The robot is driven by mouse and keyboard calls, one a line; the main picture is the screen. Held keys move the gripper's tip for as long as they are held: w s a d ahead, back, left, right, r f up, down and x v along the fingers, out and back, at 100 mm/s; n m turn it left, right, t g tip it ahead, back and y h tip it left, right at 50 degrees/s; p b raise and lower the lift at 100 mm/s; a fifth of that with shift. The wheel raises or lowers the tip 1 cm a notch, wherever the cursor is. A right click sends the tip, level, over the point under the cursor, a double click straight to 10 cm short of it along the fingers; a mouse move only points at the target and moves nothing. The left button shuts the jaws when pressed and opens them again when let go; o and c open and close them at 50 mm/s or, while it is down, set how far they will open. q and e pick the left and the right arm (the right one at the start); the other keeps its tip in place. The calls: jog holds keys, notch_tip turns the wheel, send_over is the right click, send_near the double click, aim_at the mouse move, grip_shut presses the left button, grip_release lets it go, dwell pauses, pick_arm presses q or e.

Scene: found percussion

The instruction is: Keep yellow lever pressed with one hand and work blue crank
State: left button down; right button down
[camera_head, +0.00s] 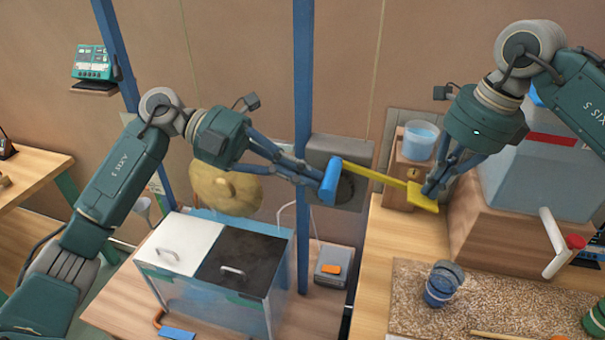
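The yellow lever (375,175) runs from the grey wall box down to a flat yellow pad at its right end. My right gripper (431,190) points down onto that pad, its fingertips close together and seemingly touching it. The blue crank (329,182) shows as an upright, slightly tilted blue handle in front of a dark disc on the grey box (352,150). My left gripper (322,178) reaches it from the left, with its fingertips at the handle and seemingly closed around it. The handle partly hides the fingertips.
A glass tank (205,300) with a white and a black lid stands below my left arm. A blue post (304,90) rises behind my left gripper. A blue cup (418,140), a large clear container (545,165) and a gravel tray (405,290) are at the right.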

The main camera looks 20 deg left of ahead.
pick_arm(q)
jog(key=d+f+y, duration=0.3)
jog(key=d+y, duration=0.5)
jog(key=d, duration=0.4)
notch_tip(320, 180, down, 13)
jog(key=y, duration=0.6)
jog(key=shift+r, duration=0.2)
dwell(0.4)
dwell(0.8)
